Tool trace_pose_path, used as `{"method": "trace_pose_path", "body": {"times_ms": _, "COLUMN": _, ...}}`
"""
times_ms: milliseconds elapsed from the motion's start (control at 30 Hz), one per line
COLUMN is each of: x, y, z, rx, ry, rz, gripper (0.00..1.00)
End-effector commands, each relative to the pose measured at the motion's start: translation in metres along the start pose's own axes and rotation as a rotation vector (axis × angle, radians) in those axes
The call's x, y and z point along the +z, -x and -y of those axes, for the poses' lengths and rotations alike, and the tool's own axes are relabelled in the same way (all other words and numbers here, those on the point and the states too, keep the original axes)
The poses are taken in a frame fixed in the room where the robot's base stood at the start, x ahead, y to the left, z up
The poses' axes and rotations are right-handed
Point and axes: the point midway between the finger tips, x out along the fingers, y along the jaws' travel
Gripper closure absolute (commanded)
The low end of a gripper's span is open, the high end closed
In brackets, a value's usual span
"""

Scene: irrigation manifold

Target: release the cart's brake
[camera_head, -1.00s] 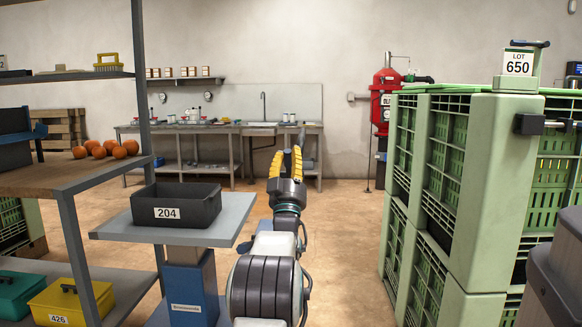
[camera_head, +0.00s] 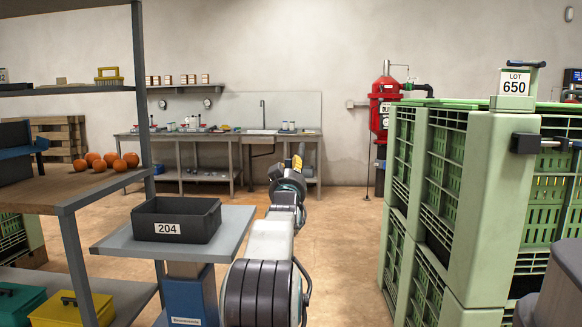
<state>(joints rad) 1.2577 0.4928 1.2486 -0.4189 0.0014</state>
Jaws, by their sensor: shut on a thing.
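My gripper (camera_head: 298,163) is in the middle of the view, at the far end of my outstretched arm. Its yellow fingers are mostly hidden behind the wrist, and only a small part shows above it. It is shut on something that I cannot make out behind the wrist. No cart brake can be made out. A grey-topped stand (camera_head: 232,232) with a blue column (camera_head: 188,300) is left of my arm; I cannot tell whether it is the cart.
A black bin marked 204 (camera_head: 176,221) sits on the stand. Shelving (camera_head: 75,190) with oranges is at the left. Stacked green crates (camera_head: 480,190) fill the right. A workbench (camera_head: 205,138) and a red tank (camera_head: 385,105) stand at the back. Floor is clear between arm and crates.

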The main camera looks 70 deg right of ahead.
Motion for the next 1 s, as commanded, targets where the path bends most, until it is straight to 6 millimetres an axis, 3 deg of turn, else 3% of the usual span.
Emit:
{"method": "trace_pose_path", "body": {"times_ms": 367, "x": 0.0007, "y": -0.0006, "z": 0.0017, "rx": -0.002, "ry": 0.001, "rz": 0.003, "gripper": 1.00}}
{"method": "trace_pose_path", "body": {"times_ms": 400, "x": 0.0007, "y": -0.0006, "z": 0.0017, "rx": -0.002, "ry": 0.001, "rz": 0.003, "gripper": 0.68}}
{"method": "trace_pose_path", "body": {"times_ms": 600, "x": 0.0003, "y": -0.0005, "z": 0.0012, "rx": -0.002, "ry": 0.000, "rz": 0.002, "gripper": 0.50}}
{"method": "trace_pose_path", "body": {"times_ms": 700, "x": 0.0002, "y": -0.0004, "z": 0.0009, "rx": -0.001, "ry": 0.000, "rz": 0.002, "gripper": 0.44}}
{"method": "trace_pose_path", "body": {"times_ms": 1000, "x": -0.0002, "y": 0.0010, "z": 0.0004, "rx": -0.001, "ry": 0.000, "rz": 0.002, "gripper": 0.44}}
